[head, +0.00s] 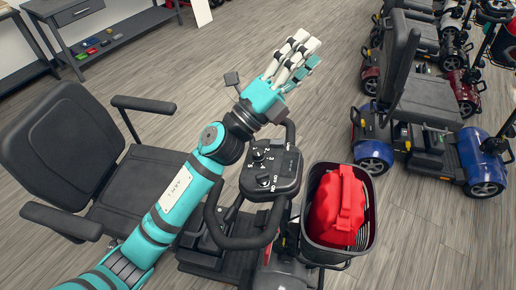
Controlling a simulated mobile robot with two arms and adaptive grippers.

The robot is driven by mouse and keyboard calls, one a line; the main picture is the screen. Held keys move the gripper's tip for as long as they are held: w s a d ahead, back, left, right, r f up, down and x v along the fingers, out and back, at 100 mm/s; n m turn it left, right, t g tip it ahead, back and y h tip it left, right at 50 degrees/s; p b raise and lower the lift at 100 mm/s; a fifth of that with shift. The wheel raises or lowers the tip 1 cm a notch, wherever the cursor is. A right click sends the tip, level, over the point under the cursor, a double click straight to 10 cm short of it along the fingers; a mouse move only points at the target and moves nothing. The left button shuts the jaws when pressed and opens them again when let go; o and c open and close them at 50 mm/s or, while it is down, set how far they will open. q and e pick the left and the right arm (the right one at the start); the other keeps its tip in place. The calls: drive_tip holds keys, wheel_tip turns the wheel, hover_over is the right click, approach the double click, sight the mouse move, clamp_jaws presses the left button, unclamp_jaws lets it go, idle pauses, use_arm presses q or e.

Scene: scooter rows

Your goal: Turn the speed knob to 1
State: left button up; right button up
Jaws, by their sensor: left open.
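The scooter's dark control console (286,166) is near the middle of the head view, between its looped handlebars. On its face are two black knobs. The speed knob (258,155) is the upper one, with small white numbers around it; its pointer setting is too small to read. The lower knob (264,181) has ON and OFF lettering beside it. My left gripper (299,54) is teal with pale fingers, open and empty. It is beyond the console in the picture, apart from the knobs. My left forearm passes just left of the console. My right gripper is not in view.
A black basket (371,235) with a red bag (337,206) is right of the console. The scooter's black seat (137,180) is at left. Other scooters (420,110) stand at right. A dark table (110,32) is at top left. Wooden floor lies clear between.

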use_arm(q)
drive_tip(key=s+d+m+g+h, duration=0.1)
drive_tip(key=s+d+m+g, duration=0.6)
drive_tip(key=m+g, duration=0.65)
drive_tip(key=m+y, duration=1.1)
drive_tip(key=y, duration=1.1)
hover_over(258, 152)
wheel_tip(258, 152, down, 12)
drive_tip(key=shift+g+h, duration=0.25)
drive_tip(key=shift+h, duration=0.05)
wheel_tip(258, 152, down, 17)
drive_tip(key=p, duration=0.4)
clamp_jaws()
